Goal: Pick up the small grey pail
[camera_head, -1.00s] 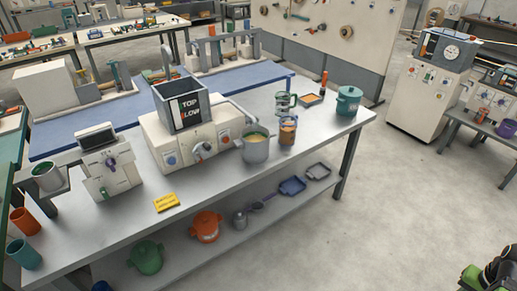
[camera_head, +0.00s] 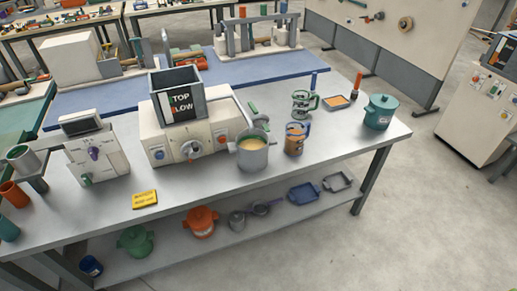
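One grey vessel (camera_head: 252,158) stands upright on the tabletop, with pale yellow contents, right of the cream machine. My gripper is not in view.
The grey table (camera_head: 300,178) carries a cream machine (camera_head: 190,140), a yellow block (camera_head: 145,199), glass mugs and a teal lidded pot (camera_head: 380,111). The shelf holds an orange pot (camera_head: 201,222), a green pot (camera_head: 135,240) and trays.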

